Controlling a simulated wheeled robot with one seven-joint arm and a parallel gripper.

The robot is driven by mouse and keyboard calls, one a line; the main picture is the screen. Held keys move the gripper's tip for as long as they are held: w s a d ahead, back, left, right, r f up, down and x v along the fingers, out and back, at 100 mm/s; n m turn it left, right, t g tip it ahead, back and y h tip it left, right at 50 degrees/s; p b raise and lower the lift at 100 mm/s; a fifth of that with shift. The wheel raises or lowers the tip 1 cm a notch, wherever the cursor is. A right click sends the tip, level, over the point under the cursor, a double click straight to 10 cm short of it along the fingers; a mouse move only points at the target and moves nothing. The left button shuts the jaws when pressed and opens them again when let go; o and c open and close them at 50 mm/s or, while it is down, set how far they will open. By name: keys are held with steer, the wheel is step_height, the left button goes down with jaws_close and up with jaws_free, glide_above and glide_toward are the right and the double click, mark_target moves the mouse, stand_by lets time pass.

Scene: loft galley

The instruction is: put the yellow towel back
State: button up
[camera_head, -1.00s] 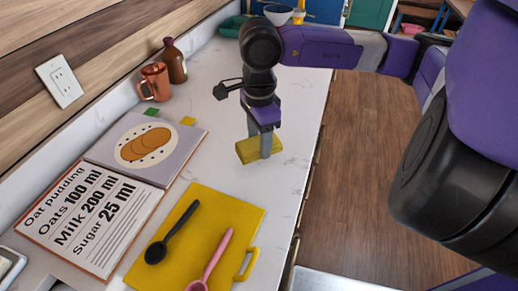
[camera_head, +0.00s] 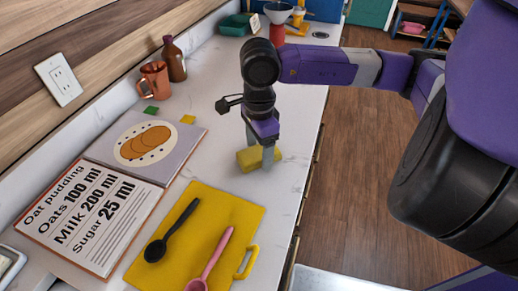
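The yellow towel (camera_head: 247,159) shows as a small thick folded block, just beyond the yellow board on the white counter. My gripper (camera_head: 260,158) points down over it. One finger stands in front of the towel's near side. The other finger shows behind its far side, partly hidden by the towel. The towel lies between the fingers. Whether they press on it, and whether it rests fully on the counter, I cannot tell.
The yellow board (camera_head: 218,210) holds a black spoon (camera_head: 172,232) and a pink spoon (camera_head: 209,262). An open recipe book (camera_head: 90,215) lies left. A copper mug (camera_head: 155,80) and brown bottle (camera_head: 174,62) stand by the wall. The counter (camera_head: 215,100) between is mostly clear.

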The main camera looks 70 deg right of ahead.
mark_target(260, 152)
steer(key=shift+r+p, duration=0.25)
steer(key=shift+p, duration=0.15)
step_height(260, 152, up, 12)
steer(key=b, duration=0.1)
steer(key=shift+s+f, duration=0.1)
steer(key=shift+f, duration=0.05)
stand_by(0.7)
